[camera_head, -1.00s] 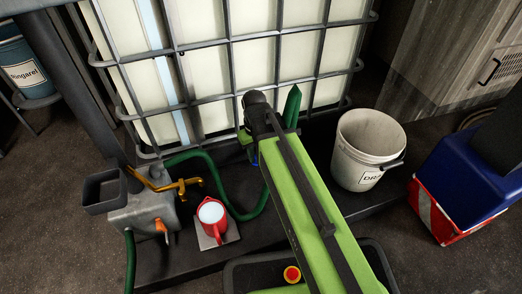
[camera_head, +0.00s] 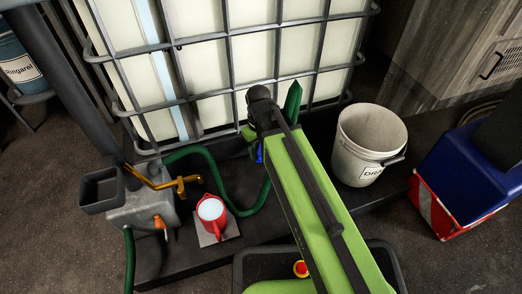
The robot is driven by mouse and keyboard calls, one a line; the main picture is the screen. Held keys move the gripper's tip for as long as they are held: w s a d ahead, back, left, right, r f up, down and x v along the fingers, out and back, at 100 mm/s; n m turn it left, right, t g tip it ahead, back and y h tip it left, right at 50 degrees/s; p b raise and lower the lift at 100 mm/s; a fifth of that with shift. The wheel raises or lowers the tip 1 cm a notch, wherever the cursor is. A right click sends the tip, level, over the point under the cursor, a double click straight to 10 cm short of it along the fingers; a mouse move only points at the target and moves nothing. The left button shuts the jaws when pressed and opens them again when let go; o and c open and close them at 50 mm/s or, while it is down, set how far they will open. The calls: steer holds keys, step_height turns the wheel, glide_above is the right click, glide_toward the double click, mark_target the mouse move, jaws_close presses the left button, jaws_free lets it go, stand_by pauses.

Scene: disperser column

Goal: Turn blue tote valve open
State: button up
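The tote (camera_head: 215,55) is a pale plastic tank in a grey metal cage at the top of the head view. A small blue part (camera_head: 259,153), which looks like the valve, shows low at the front of the tote. It is mostly hidden beside my green arm, so its position cannot be told. My arm reaches from the bottom of the picture toward the tote's lower front. Its dark wrist joint is close to the cage. My gripper is hidden beyond the arm, and whether it touches the blue part cannot be seen.
A green hose (camera_head: 213,165) runs from the tote's foot to the left. A grey machine (camera_head: 145,208) with a yellow tap, and a red jug (camera_head: 212,211) on a small plate, stand left. A white bucket (camera_head: 365,145) and a blue-and-red box (camera_head: 455,180) stand right.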

steer(key=shift+r, duration=0.1)
steer(key=shift+s+r+p, duration=0.1)
steer(key=shift+r+p, duration=0.2)
steer(key=shift+p, duration=0.1)
step_height(320, 180, up, 17)
steer(key=p, duration=1.6)
steer(key=shift+f+p, duration=0.2)
steer(key=shift+p, duration=0.1)
steer(key=shift+a, duration=0.1)
